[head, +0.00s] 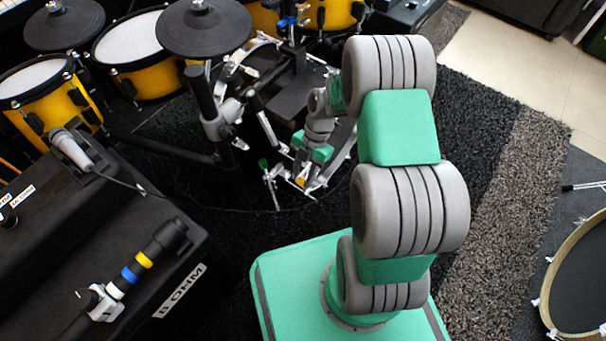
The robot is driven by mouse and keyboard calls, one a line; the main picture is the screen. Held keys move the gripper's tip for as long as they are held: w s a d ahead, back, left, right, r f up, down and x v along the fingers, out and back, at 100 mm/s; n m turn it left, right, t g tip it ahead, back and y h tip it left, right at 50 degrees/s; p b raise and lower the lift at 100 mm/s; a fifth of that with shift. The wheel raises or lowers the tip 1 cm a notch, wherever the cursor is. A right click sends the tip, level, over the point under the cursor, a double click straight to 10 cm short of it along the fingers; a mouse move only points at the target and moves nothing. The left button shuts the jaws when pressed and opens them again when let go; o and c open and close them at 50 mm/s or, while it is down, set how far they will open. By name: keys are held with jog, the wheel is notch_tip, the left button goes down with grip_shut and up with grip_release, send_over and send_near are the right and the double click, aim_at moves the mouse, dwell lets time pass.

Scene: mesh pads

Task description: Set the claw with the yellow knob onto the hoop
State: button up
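My gripper (303,170) is at the far end of my green and grey arm, low among the drum hardware. It is small and partly hidden, so I cannot tell whether its fingers are open or shut. A small yellow spot (300,181), possibly the claw's yellow knob, shows right at my fingertips. The claw itself cannot be made out clearly there. Another small stand with a green knob (263,165) is just left of my gripper. The kit's hoop is not clearly visible behind the hardware and my arm. A separate drum with a wooden hoop (552,270) lies at the right edge.
Cymbal pads (203,28) and yellow drums (48,100) crowd the upper left. A black amplifier (185,285) at lower left carries a microphone (72,148) and a clamp with blue and yellow bands (128,275). Shaggy rug (510,130) lies open to the right.

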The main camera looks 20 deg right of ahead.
jog(key=shift+s+d, duration=0.1)
jog(key=shift+s, duration=0.05)
grip_shut()
jog(key=shift+f, duration=0.1)
jog(key=shift+w+d+r+g+y+p, duration=0.2)
jog(key=shift+d+r+g+y, duration=0.1)
jog(key=shift+g+y, duration=0.35)
jog(key=shift+w+d+r+g+y+p, duration=0.2)
jog(key=shift+g+y, duration=0.25)
jog(key=shift+y, duration=0.3)
jog(key=shift+s, duration=0.15)
jog(key=shift+o, duration=1.8)
grip_release()
jog(key=shift+o, duration=0.6)
jog(key=shift+a+r, duration=0.1)
jog(key=shift+r, duration=0.1)
jog(key=p+v, duration=0.3)
jog(key=v, duration=0.4)
jog(key=shift+w+d+r, duration=0.2)
jog(key=shift+r, duration=0.05)
